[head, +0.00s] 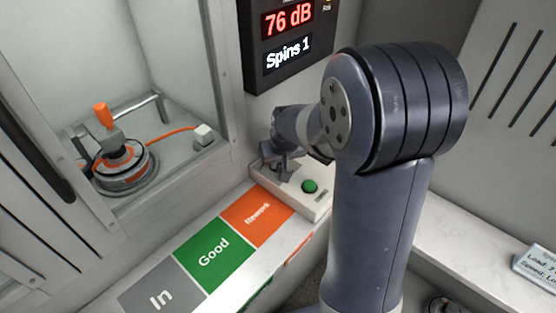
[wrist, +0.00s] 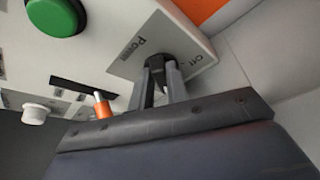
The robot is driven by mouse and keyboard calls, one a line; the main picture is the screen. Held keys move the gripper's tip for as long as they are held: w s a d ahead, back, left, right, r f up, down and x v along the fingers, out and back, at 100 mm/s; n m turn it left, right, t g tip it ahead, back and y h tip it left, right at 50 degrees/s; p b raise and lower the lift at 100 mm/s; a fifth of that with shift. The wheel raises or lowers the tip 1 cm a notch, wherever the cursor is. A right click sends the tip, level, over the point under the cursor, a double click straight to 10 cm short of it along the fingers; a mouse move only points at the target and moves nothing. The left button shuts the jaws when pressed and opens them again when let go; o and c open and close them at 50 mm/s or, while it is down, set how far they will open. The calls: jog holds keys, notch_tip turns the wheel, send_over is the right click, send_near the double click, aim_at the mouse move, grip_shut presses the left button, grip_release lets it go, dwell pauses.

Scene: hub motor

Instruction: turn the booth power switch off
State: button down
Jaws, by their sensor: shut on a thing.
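The power switch (wrist: 158,73) is a dark lever on the pale control box (head: 322,205). In the wrist view it stands on a grey plate (wrist: 128,66) marked "Power", with "Off" printed at one end. My gripper (wrist: 160,76) is shut on the lever, one finger on each side. The fingers hide most of the lever, so its exact position is unclear. In the head view my gripper (head: 284,166) is over the box's far left end, and the switch cannot be made out.
A green button (head: 310,186) is close by on the box; an orange-tipped slider (wrist: 102,106) and a white knob (wrist: 35,113) are also near. Orange, green and grey pads lie left. The hub motor (head: 124,167) sits in the booth. The display (head: 288,38) reads 76 dB, Spins 1.

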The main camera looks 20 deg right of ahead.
jog(key=n+b, duration=0.1)
jog(key=n, duration=0.1)
jog(key=n+y+b, duration=0.1)
jog(key=n, duration=0.1)
jog(key=shift+w+d+f+y, duration=0.1)
jog(key=shift+d+f+y, duration=0.05)
jog(key=shift+d+y, duration=0.2)
jog(key=n+b, duration=0.1)
jog(key=n, duration=0.1)
jog(key=n+g+y+b, duration=0.1)
jog(key=shift+w+d+n, duration=0.15)
jog(key=shift+d+n, duration=0.15)
jog(key=shift+n, duration=0.1)
jog(key=n, duration=0.1)
jog(key=n+b, duration=0.1)
jog(key=n+g+y, duration=0.1)
jog(key=shift+w+d, duration=0.2)
jog(key=shift+w, duration=0.05)
jog(key=shift+w+d+n+g+y, duration=0.1)
jog(key=shift+n+g, duration=0.15)
jog(key=shift+n, duration=0.5)
jog(key=shift+w+a+n+g+y, duration=0.1)
jog(key=shift+n+g, duration=0.2)
jog(key=shift+n, duration=0.4)
jog(key=shift+w+d+n+g+y, duration=0.1)
jog(key=shift+n+g, duration=0.15)
jog(key=shift+n, duration=0.5)
jog(key=c, duration=1.4)
grip_release()
